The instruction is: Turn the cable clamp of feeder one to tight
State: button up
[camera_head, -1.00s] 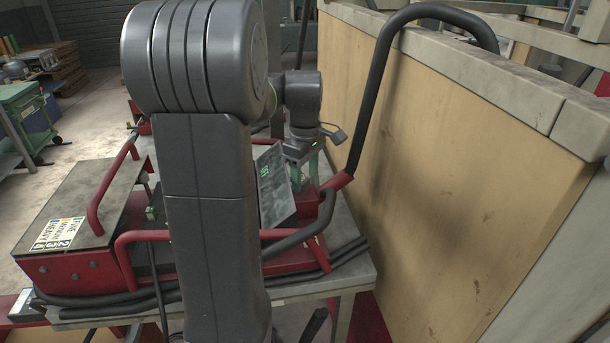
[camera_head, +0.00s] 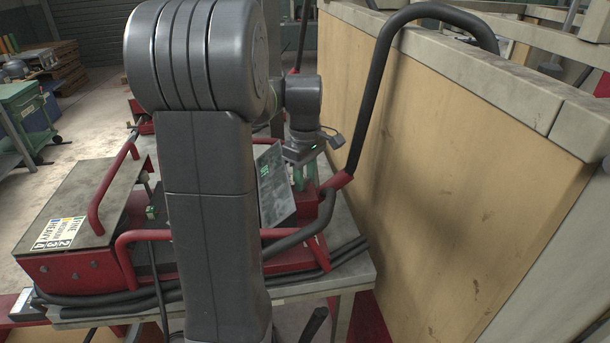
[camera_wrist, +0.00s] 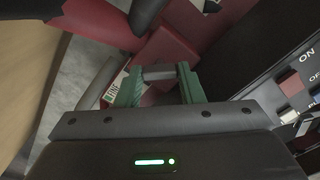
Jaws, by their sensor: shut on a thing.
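In the wrist view, the green fingers of my gripper (camera_wrist: 159,88) are shut on a short grey bar (camera_wrist: 158,73), which looks like the clamp's handle. The bar spans the gap between the fingertips, in front of a red block (camera_wrist: 168,50). A white label (camera_wrist: 113,90) with partly hidden lettering, seemingly "ONE", shows beside the left finger. In the head view, my gripper (camera_head: 304,178) points down beside a tilted grey panel (camera_head: 272,185) and above a red fitting (camera_head: 336,183) at a black cable's end. The clamp itself is hidden there.
A tall tan wall (camera_head: 450,150) rises right of the bench. The thick black cable (camera_head: 372,95) arches over it. Red tube rails (camera_head: 125,240) stand at the front.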

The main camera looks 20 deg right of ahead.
aim_at(305, 180)
jog(key=m+p, duration=0.1)
jog(key=m, duration=0.3)
jog(key=shift+r+m, duration=0.1)
jog(key=shift+m, duration=0.2)
jog(key=shift+m+p, duration=0.4)
jog(key=shift+m, duration=1.6)
jog(key=o, duration=1)
jog(key=shift+d, duration=0.1)
notch_tip(305, 180, up, 7)
jog(key=p, duration=0.5)
jog(key=shift+r, duration=0.45)
